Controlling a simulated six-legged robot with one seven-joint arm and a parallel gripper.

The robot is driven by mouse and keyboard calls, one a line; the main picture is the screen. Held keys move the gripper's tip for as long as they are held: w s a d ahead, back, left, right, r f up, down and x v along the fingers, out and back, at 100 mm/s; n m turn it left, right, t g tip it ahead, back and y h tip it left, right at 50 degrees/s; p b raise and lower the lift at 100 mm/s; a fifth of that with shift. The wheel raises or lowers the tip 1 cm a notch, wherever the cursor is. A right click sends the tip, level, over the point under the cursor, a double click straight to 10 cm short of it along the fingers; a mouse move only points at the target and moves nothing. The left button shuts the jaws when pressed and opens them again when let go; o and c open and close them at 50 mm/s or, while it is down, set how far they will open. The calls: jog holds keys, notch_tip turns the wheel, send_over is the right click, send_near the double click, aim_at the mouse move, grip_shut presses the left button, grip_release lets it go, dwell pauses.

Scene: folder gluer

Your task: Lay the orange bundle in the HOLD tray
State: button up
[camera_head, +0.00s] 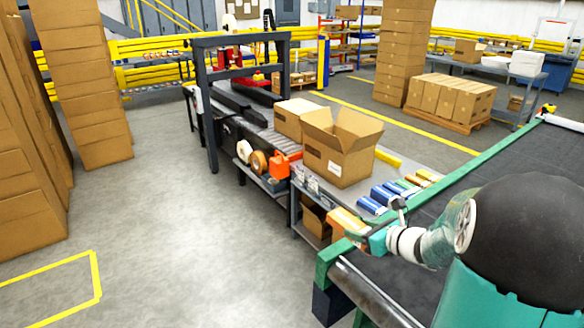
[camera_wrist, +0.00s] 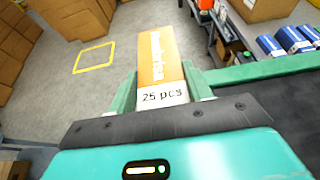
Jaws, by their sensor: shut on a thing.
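The orange bundle (camera_head: 343,219) is in my gripper (camera_head: 364,236), held out over the near end of the grey bench by the green rail. In the wrist view the bundle (camera_wrist: 158,58) points away from me between the two green fingers of my gripper (camera_wrist: 160,82). Its near end has a white band reading "25 pcs". The gripper is shut on it. I cannot make out a tray marked HOLD in either view.
Blue bundles (camera_head: 371,205) and several other coloured ones lie on the bench (camera_head: 330,197). An open carton (camera_head: 338,150) stands behind them. A green-edged dark conveyor (camera_head: 460,215) runs along the right. A shelf below the bench holds a carton (camera_head: 315,217). Open floor lies left.

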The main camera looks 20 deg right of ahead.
jog(key=w+a+f, duration=0.2)
jog(key=a, duration=0.7)
jog(key=w+a+f, duration=0.2)
jog(key=a, duration=0.8)
jog(key=shift+w+a+f+m+h, duration=0.2)
jog(key=shift+f+m+h, duration=0.1)
jog(key=shift+f, duration=0.05)
